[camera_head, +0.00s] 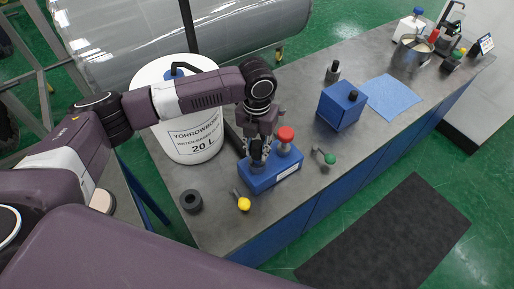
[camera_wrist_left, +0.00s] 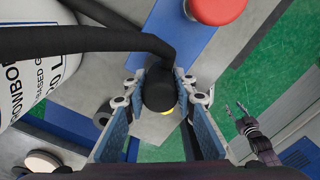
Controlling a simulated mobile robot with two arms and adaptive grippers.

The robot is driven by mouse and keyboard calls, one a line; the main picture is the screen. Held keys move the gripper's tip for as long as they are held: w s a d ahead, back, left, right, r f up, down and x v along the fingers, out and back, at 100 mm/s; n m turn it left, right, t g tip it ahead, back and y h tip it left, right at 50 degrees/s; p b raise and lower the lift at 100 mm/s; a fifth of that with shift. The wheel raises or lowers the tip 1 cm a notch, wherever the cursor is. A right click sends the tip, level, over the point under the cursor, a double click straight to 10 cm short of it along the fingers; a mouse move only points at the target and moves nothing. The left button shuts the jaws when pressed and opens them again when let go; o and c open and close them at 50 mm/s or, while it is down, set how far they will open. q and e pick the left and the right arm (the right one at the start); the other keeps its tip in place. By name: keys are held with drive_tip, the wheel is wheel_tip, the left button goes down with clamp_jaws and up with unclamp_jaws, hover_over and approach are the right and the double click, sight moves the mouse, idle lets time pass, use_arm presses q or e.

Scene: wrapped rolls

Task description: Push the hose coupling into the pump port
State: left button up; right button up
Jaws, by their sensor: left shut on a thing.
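The pump (camera_head: 284,176) is a blue box with a red knob (camera_head: 286,134) on top, standing on the grey bench. My left gripper (camera_head: 259,152) points down over its left part, shut on the dark hose coupling (camera_wrist_left: 160,90). In the left wrist view the coupling sits between the two blue-padded fingers, with the black hose (camera_wrist_left: 85,40) curving in from the left. The port is hidden under the coupling and fingers, so I cannot tell whether the coupling is in it. My right gripper (camera_wrist_left: 238,112) shows in the left wrist view, fingers apart and empty, away from the pump.
A white 20 L drum (camera_head: 190,128) stands close behind and left of the pump. A black ring (camera_head: 191,201), a yellow-knobbed part (camera_head: 244,203) and a green-knobbed part (camera_head: 329,158) lie nearby. A blue block (camera_head: 340,108) and a blue cloth (camera_head: 392,97) are farther right.

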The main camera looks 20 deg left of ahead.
use_arm(q)
drive_tip(key=shift+s+f, duration=0.1)
drive_tip(key=shift+f, duration=0.55)
idle(0.5)
drive_tip(key=o, duration=1.1)
